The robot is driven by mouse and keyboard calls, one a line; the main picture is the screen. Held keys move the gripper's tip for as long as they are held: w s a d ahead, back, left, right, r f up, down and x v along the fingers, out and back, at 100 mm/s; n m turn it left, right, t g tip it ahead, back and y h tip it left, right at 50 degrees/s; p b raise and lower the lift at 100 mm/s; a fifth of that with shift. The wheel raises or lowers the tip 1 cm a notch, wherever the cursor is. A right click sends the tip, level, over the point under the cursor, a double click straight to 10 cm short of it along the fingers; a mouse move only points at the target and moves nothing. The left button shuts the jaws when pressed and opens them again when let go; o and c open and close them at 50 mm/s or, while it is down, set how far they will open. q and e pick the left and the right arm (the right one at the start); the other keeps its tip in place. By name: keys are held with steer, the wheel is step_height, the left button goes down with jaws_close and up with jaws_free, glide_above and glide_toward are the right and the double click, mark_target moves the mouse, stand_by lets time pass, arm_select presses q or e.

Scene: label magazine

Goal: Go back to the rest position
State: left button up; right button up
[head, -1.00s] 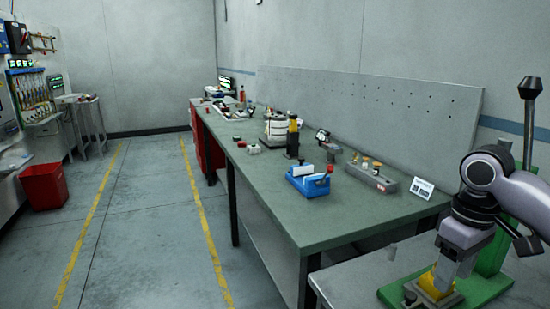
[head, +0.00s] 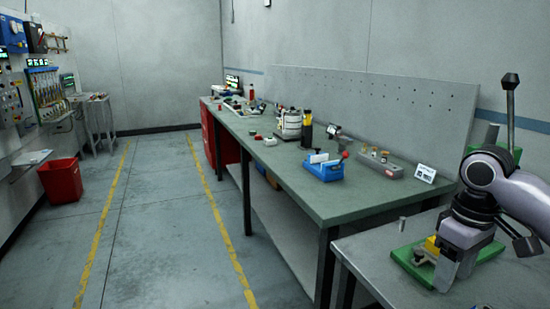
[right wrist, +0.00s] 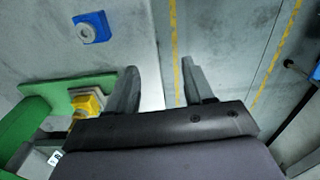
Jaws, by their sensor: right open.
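My right gripper (head: 455,274) is low at the right of the head view, in front of a green press base (head: 408,262) with a yellow block (head: 431,245) on it. In the right wrist view, the two fingers of this gripper (right wrist: 160,70) stand apart with nothing between them. There the green base (right wrist: 85,84) and the yellow block (right wrist: 86,106) lie left of the fingers. I cannot tell whether the gripper touches the press. My left gripper is not in view.
A long green bench (head: 350,201) holds a blue fixture (head: 325,172) and several other items. The press's black-knobbed lever (head: 510,100) rises behind my right arm. A red bin (head: 60,182) stands left; the aisle floor is clear.

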steer(key=s+a+f+t+y, duration=0.1)
steer(key=a+f+t+y, duration=0.15)
steer(key=a+f, duration=0.75)
steer(key=s+a+f+t+y, duration=0.25)
steer(key=a+f, duration=0.25)
steer(key=f, duration=0.9)
steer(key=s+d+f+m+t+h, duration=0.1)
steer(key=s+d+f+t, duration=0.1)
steer(key=s, duration=0.5)
steer(key=s+d+f+m+t+h, duration=0.1)
steer(key=s+d+f+t, duration=0.1)
steer(key=s+f, duration=0.3)
steer(key=s+t, duration=0.1)
steer(key=s, duration=0.2)
steer(key=shift+d+m+t+h, duration=0.25)
steer(key=shift+m+t+h, duration=0.05)
steer(key=shift+m+h, duration=0.1)
steer(key=shift+f, duration=0.1)
